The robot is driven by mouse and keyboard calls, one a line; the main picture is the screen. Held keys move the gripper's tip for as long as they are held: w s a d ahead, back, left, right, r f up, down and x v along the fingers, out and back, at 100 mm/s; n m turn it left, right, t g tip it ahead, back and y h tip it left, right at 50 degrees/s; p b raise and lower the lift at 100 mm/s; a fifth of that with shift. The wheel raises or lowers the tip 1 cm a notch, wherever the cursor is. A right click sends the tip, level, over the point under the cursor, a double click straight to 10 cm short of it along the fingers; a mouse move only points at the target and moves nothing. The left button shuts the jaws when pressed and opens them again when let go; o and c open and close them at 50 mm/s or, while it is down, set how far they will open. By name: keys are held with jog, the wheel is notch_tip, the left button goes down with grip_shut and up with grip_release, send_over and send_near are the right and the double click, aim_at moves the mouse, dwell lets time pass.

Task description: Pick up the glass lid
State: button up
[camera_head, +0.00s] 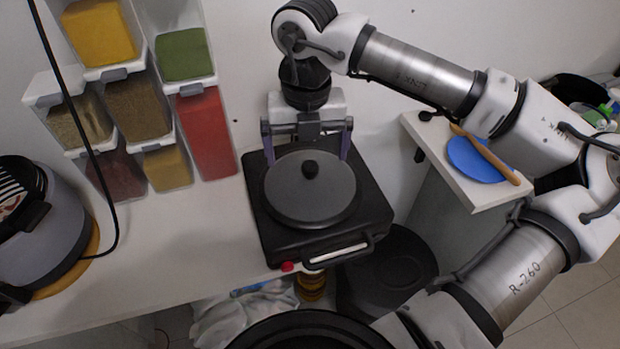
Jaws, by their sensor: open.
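My gripper (309,158) points down from above, at the back of the lid. Its two fingers are spread wide and open, with nothing between them that I can see gripped.
Spice dispensers (205,132) stand at the back left. A grey round appliance (75,215) is at the far left, with a black cable (85,140) hanging nearby. A blue plate (472,160) and wooden spoon (490,158) lie on the right counter. The counter left of the cooker is clear.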

aim_at(310, 165)
jog(key=shift+w+d+f+p, duration=0.15)
jog(key=shift+f+p, duration=0.25)
jog(key=shift+f, duration=0.75)
jog(key=shift+d+f+p, duration=0.1)
jog(key=shift+f+p, duration=0.3)
jog(key=shift+f, duration=0.75)
jog(key=shift+s, duration=0.2)
grip_shut()
